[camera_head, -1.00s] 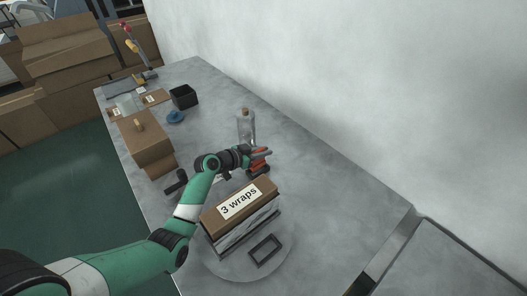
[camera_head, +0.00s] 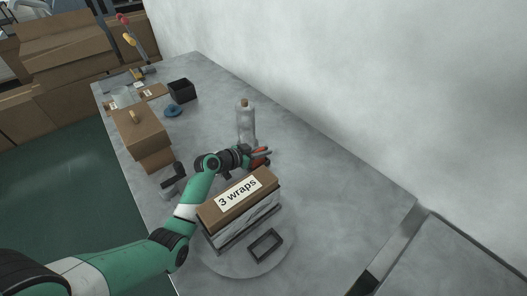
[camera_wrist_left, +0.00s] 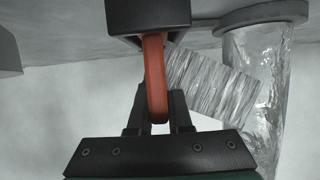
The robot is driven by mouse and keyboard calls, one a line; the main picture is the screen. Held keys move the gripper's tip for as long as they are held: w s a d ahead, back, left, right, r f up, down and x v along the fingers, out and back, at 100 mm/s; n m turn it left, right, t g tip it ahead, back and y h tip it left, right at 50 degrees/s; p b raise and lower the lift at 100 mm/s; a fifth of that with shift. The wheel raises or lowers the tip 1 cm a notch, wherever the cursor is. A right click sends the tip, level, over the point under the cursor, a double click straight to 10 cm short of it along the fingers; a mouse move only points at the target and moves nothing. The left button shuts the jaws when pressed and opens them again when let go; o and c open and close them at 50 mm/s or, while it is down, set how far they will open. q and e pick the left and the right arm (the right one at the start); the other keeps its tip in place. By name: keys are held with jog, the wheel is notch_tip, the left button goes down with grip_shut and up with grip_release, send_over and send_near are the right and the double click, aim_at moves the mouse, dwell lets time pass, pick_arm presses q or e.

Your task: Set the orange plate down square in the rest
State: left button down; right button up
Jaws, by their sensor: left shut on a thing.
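The orange plate (camera_head: 261,162) is a small piece mostly hidden by my left gripper in the head view. In the left wrist view the orange plate (camera_wrist_left: 155,78) shows as a narrow upright strip with a rounded lower end. My left gripper (camera_head: 255,154) is shut on it, with dark fingers on either side in the wrist view (camera_wrist_left: 157,110). The plate's upper end meets a black block (camera_wrist_left: 148,18), which may be the rest; whether it is seated in it cannot be told. My right gripper is out of view.
A box labelled "3 wraps" (camera_head: 238,203) stands in front on a round plate (camera_head: 225,264) beside a dark frame (camera_head: 265,245). Table right is clear.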

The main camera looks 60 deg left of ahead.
pick_arm(q)
jog(key=shift+f, duration=0.3)
jog(key=c, duration=0.8)
grip_release()
jog(key=shift+o, duration=0.2)
jog(key=shift+s+r, duration=0.1)
jog(key=shift+r, duration=0.05)
jog(key=shift+s+r, duration=0.2)
jog(key=shift+s, duration=0.05)
jog(key=p+v, duration=1)
jog(key=shift+s+d+p, duration=0.15)
jog(key=shift+s+p, duration=0.2)
jog(key=shift+s, duration=0.05)
jog(key=shift+r, duration=0.1)
